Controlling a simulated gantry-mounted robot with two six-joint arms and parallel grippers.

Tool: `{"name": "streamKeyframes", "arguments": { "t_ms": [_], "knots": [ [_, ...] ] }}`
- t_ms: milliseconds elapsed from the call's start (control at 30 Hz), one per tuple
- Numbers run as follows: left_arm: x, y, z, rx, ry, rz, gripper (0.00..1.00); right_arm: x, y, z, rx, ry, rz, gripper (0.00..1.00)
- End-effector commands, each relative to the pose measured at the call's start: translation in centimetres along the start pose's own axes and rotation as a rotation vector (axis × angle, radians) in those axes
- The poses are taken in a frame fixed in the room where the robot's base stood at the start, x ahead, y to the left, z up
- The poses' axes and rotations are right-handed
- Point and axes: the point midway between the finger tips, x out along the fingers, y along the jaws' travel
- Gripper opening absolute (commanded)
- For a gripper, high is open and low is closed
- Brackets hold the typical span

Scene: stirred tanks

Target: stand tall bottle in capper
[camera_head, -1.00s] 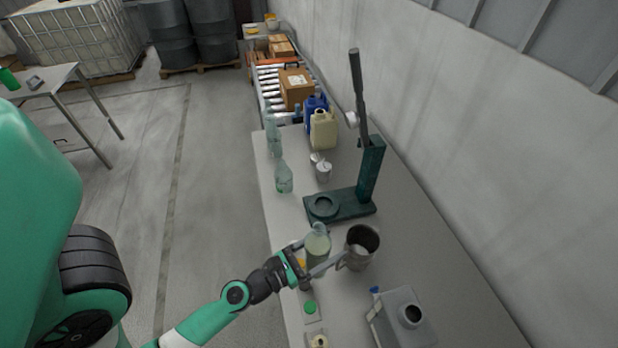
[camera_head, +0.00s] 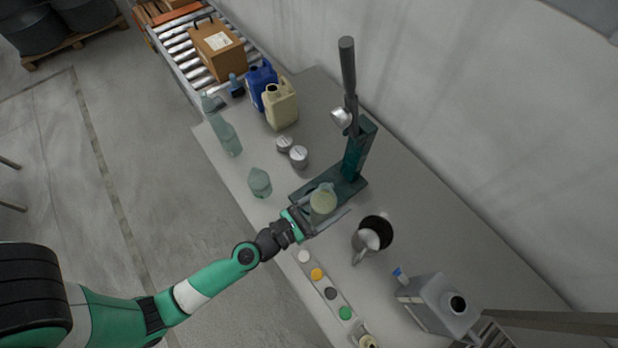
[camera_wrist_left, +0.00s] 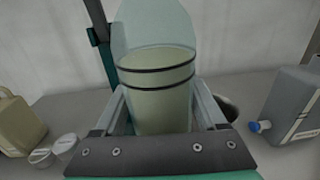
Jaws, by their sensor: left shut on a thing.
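My left gripper (camera_head: 318,214) is shut on a clear bottle (camera_head: 323,200) part-filled with pale yellow-green liquid. In the left wrist view the bottle (camera_wrist_left: 158,95) stands upright between the fingers, with two dark bands around it. The dark green capper (camera_head: 356,152) has a flat base, a column and a long lever pointing up. In the head view the bottle overlaps the near end of the capper's base and hides its round seat. I cannot tell whether the bottle touches the base. My right gripper is not in view.
A steel jug (camera_head: 374,232) stands close to the right of the held bottle. A strip of coloured caps (camera_head: 331,293) and a grey can (camera_head: 438,303) are nearer.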

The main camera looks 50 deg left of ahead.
Motion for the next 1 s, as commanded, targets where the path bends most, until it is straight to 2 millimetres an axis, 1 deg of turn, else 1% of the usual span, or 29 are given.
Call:
{"name": "streamKeyframes", "arguments": {
  "t_ms": [33,167,400,467,567,667,733,833,967,1000],
  "knots": [
    [0.1,-0.4,0.4,0.002,-0.004,-0.009,0.0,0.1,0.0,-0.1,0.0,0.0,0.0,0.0],
    [0.4,-1.4,0.9,0.003,-0.004,-0.034,0.0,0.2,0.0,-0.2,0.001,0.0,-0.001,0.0],
    [0.6,-3.6,1.8,-0.001,-0.004,-0.089,0.0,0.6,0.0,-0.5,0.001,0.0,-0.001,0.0],
    [0.6,-3.9,1.7,-0.001,-0.003,-0.095,0.0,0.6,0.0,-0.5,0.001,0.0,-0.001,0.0],
    [0.7,-3.7,1.4,-0.001,-0.004,-0.093,0.0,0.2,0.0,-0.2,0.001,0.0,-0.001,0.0],
    [1.0,-2.6,0.3,-0.002,-0.004,-0.088,0.0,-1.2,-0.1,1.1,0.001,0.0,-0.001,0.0],
    [1.3,-1.4,-0.6,0.0,-0.008,-0.086,0.0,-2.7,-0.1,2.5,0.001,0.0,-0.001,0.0],
    [2.1,1.3,-1.9,0.001,-0.01,-0.081,0.0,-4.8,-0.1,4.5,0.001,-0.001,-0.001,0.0],
    [3.4,4.8,-3.1,0.0,-0.007,-0.084,0.0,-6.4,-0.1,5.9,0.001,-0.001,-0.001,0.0],
    [3.6,5.7,-3.9,0.001,-0.006,-0.085,0.0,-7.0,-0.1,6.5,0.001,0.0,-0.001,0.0]
  ]
}}
